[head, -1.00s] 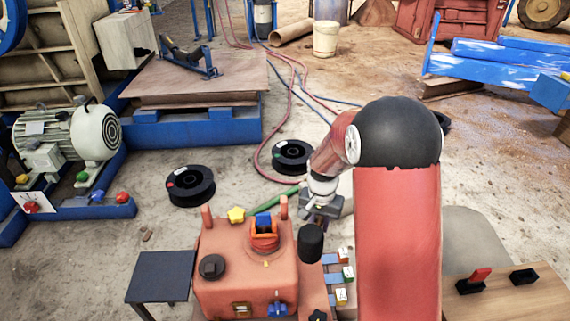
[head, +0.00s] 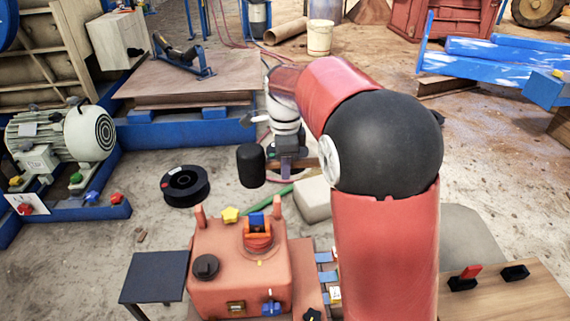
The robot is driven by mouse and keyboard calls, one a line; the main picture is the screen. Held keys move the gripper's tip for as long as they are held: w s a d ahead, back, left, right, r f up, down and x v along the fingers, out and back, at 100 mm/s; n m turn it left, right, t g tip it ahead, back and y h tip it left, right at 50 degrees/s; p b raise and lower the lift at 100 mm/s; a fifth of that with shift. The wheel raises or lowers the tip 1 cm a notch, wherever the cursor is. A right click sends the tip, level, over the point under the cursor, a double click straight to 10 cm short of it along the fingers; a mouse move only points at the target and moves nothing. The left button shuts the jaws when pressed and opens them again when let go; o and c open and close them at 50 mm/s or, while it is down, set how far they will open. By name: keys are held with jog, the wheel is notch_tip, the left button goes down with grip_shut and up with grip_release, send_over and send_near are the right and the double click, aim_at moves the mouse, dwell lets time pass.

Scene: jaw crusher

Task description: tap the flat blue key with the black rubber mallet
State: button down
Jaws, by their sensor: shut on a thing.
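The black rubber mallet's head (head: 251,166) hangs in the air behind the red housing (head: 225,270), apart from it. My gripper (head: 288,166) is shut on the mallet, to the right of its head; the fingers are small and partly hidden by the mallet and the wrist. A flat blue piece, seemingly the blue key (head: 257,219), stands upright in a round orange-red collar (head: 258,240) on top of the housing. The mallet head appears above and beyond the key in the picture, with a gap between them.
Two red posts and a yellow star knob (head: 230,214) stick up near the key. A black cap (head: 206,266) sits on the housing's left. A dark side table (head: 154,277) stands left, a wooden bench (head: 510,300) right. A pale block (head: 313,200) lies behind.

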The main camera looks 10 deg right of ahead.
dwell(0.3)
notch_tip(320, 180, down, 13)
jog(key=b, duration=0.8)
notch_tip(320, 180, up, 6)
jog(key=p, duration=0.6)
jog(key=shift+r, duration=0.1)
jog(key=shift+r, duration=0.1)
